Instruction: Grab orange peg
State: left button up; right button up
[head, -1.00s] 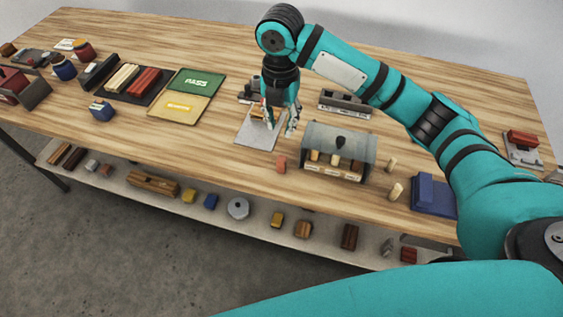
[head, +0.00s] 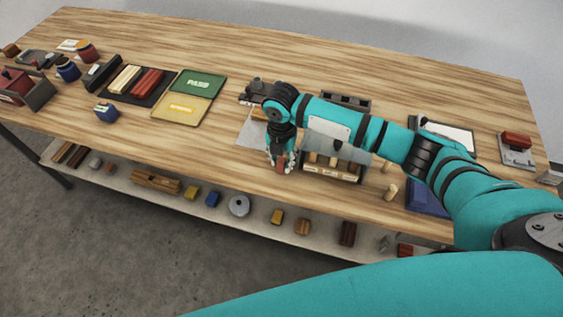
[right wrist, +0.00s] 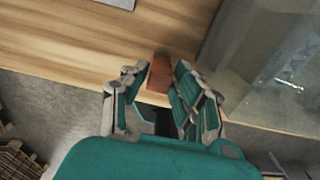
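The orange peg (head: 282,166) stands near the front edge of the table, left of the clear-lidded box. My right gripper (head: 280,168) is directly above it, with its fingers pointing down on either side. In the right wrist view the peg (right wrist: 160,73) shows as a reddish-orange block between the fingertips, closer to the right finger. A gap shows between the peg and the left finger, so the gripper (right wrist: 152,88) is open around it. Whether the right finger touches the peg I cannot tell. My left gripper is not in view.
The clear-lidded box (head: 330,174) stands close to the right of my gripper. A grey plate (head: 251,128) lies behind to the left. A lower shelf (head: 260,228) holds several items.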

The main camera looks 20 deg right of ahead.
jog(key=shift+f, duration=0.15)
jog(key=shift+c, duration=0.3)
grip_shut()
